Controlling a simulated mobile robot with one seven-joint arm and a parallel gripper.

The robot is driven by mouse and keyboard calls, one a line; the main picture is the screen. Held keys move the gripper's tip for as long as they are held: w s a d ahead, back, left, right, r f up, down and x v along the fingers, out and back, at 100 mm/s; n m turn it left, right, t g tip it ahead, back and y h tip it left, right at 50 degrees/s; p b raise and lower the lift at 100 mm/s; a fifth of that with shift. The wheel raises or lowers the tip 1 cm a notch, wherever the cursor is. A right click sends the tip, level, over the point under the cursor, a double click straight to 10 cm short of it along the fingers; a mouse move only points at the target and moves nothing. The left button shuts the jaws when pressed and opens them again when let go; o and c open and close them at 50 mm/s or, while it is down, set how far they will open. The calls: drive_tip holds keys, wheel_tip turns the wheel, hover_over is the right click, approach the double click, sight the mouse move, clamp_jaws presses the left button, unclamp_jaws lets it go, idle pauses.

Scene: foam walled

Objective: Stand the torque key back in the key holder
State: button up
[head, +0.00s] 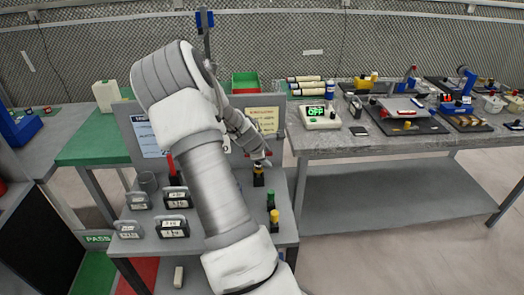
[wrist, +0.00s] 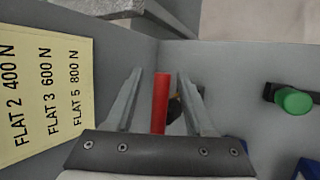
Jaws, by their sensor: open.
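A slim red bar (wrist: 160,103), which looks like the torque key's handle, shows between the fingers in the wrist view. My gripper (wrist: 155,85) is open, with one finger on each side of the bar. Its lower end is hidden by the gripper body, and I cannot tell whether it touches a finger. In the head view my gripper (head: 258,160) is low over the grey bench, by the yellow sheet (head: 263,118). A black block with a yellow top (head: 258,174) stands just below it. I cannot tell which piece is the key holder.
Grey panels border the bench's back; the yellow sheet (wrist: 45,90) lies left in the wrist view. A green knob (wrist: 293,101) is at right. A red upright piece (head: 171,166) and several labelled blocks (head: 173,226) stand left of my arm. Green and yellow-topped pieces (head: 273,218) stand near the front right.

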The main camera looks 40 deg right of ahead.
drive_tip(key=p+v, duration=0.1)
drive_tip(key=v, duration=1.6)
drive_tip(key=shift+r, duration=0.1)
drive_tip(key=s+a+r+m+t+y, duration=0.1)
drive_tip(key=s+a, duration=0.4)
drive_tip(key=a, duration=0.5)
drive_tip(key=s+a+r+m+t+y, duration=0.1)
drive_tip(key=s+a+r+m+y, duration=0.2)
drive_tip(key=a, duration=0.7)
drive_tip(key=s+a+r+m+t+y, duration=0.1)
drive_tip(key=s+a+r+m+y, duration=0.2)
drive_tip(key=s+a+r, duration=0.3)
drive_tip(key=s+a+m, duration=0.1)
drive_tip(key=s+a, duration=0.1)
drive_tip(key=a, duration=0.3)
drive_tip(key=shift+s+r+m+t, duration=0.3)
drive_tip(key=shift+r+m, duration=0.1)
